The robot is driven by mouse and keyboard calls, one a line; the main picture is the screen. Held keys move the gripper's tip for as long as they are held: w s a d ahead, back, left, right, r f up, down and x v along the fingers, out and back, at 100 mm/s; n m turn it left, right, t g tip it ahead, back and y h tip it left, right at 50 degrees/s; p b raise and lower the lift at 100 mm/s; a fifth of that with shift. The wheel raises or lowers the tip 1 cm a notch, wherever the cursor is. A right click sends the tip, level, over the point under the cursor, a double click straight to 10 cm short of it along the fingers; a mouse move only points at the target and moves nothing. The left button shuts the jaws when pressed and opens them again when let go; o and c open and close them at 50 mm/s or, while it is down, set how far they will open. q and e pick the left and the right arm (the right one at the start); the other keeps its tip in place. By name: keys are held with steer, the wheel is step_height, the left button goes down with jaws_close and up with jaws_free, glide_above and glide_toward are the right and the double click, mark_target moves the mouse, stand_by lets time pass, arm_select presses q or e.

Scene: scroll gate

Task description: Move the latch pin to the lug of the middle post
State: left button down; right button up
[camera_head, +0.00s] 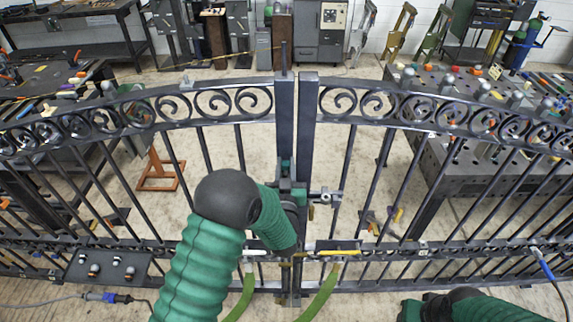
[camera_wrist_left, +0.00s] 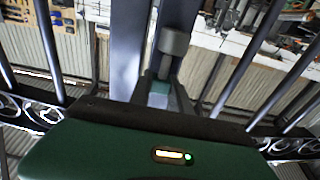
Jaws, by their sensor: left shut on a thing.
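The gate's two middle posts (camera_head: 307,125) stand side by side, dark grey and upright. My left gripper (camera_head: 288,185) is at the left one of these posts, partly hidden behind my arm. It is shut on what looks like the latch pin; in the left wrist view a grey cylinder (camera_wrist_left: 174,42) shows just beyond the fingers, beside a post (camera_wrist_left: 130,45). In the head view the pin is too hidden to make out. A small silver fitting (camera_head: 326,196) sticks out right of the posts; I cannot tell if it is a lug. My right gripper (camera_head: 425,307) is low at right, its jaws unclear.
Scrolled gate leaves (camera_head: 180,105) with vertical bars spread to both sides. A lower rail (camera_head: 400,250) carries yellow-marked fittings near the posts. A plate with knobs (camera_head: 108,268) is at lower left. Cluttered work tables (camera_head: 440,85) stand behind the gate, with open floor between them.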

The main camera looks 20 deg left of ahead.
arm_select(q)
steer(key=shift+a, duration=0.45)
steer(key=shift+d, duration=0.2)
steer(key=shift+d+b, duration=0.25)
steer(key=shift+b, duration=0.2)
steer(key=shift+a, duration=0.15)
steer(key=shift+f+b, duration=1.25)
steer(key=shift+b, duration=0.1)
stand_by(0.7)
steer(key=c, duration=1.1)
jaws_free()
steer(key=shift+s, duration=0.1)
